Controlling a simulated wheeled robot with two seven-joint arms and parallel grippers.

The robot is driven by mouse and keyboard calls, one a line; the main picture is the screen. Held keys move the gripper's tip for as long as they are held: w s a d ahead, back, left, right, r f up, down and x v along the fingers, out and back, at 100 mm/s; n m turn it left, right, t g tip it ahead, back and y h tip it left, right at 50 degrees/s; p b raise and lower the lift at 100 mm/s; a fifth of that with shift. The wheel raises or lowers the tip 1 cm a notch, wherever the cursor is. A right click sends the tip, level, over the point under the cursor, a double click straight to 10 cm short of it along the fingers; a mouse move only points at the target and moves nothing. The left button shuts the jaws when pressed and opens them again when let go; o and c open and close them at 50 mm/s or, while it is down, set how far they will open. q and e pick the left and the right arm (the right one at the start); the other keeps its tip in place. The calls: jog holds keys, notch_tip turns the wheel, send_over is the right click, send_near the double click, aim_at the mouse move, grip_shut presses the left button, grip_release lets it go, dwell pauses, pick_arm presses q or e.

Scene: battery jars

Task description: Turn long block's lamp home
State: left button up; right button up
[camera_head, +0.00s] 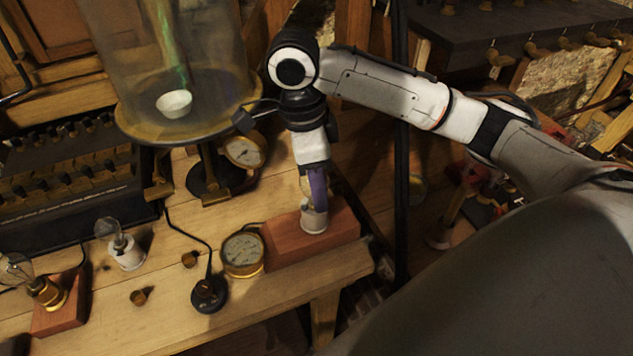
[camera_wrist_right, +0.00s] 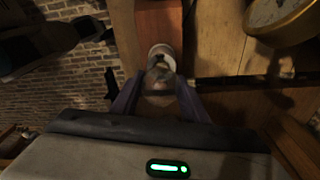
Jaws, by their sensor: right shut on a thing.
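The long block (camera_head: 340,232) is a reddish wooden block at the right end of the bench. A white round socket (camera_head: 314,221) stands on it, with a glass lamp above, mostly hidden by my fingers. My right gripper (camera_head: 316,192) comes down from above with purple fingers, shut on the lamp. In the right wrist view, the lamp (camera_wrist_right: 160,76) shows between the two fingers of my right gripper (camera_wrist_right: 158,98), over the white socket (camera_wrist_right: 161,53) and the block (camera_wrist_right: 158,18). The lamp looks upright; how deep it sits is hidden. My left gripper is not in view.
A brass gauge (camera_head: 243,253) lies just left of the block. A black knob (camera_head: 208,293), a clear bulb on a white base (camera_head: 127,253) and a shorter block (camera_head: 62,312) stand farther left. A glass jar on a brass stand (camera_head: 180,130) rises behind.

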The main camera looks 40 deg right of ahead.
jog(key=o, duration=1.3)
jog(key=shift+c, duration=0.2)
jog(key=r, duration=0.7)
jog(key=a+r, duration=0.1)
jog(key=r, duration=0.2)
jog(key=shift+w+r, duration=0.15)
jog(key=shift+w, duration=0.2)
jog(key=shift+s, duration=0.1)
